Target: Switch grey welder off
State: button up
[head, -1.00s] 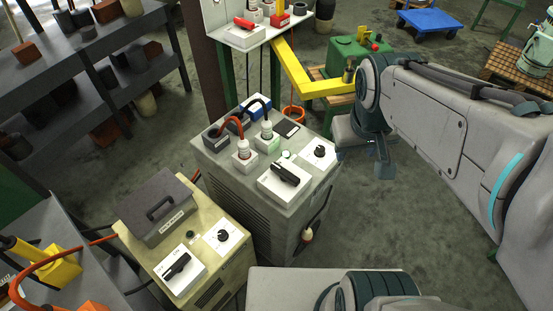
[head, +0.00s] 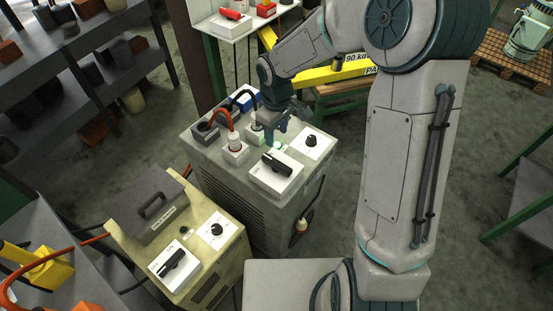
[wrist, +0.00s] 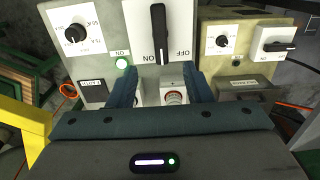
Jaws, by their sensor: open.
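The grey welder (head: 245,205) stands in the middle of the head view. Its black switch handle (head: 276,164) sits on a white plate on top. In the wrist view the handle (wrist: 158,33) stands upright in the picture, with upside-down ON and OFF labels beside its lower end. A green lamp (wrist: 122,63) glows left of the switch. My gripper (head: 283,132) is over the welder's top, behind the switch. In the wrist view my gripper (wrist: 161,72) is open, its fingers apart and empty, below the handle's lower end in the picture. I see no contact with the handle.
White plugs with red and black cables (head: 235,143) stand close to my gripper. A knob on a white plate (head: 311,141) sits right of the switch. A beige welder (head: 190,285) with its own switch (head: 174,264) stands front left. A yellow beam (head: 345,75) lies behind.

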aim_at(277, 162)
notch_tip(277, 162, down, 13)
jog(key=shift+f+p, duration=0.2)
jog(key=shift+p, duration=0.4)
jog(key=c, duration=1)
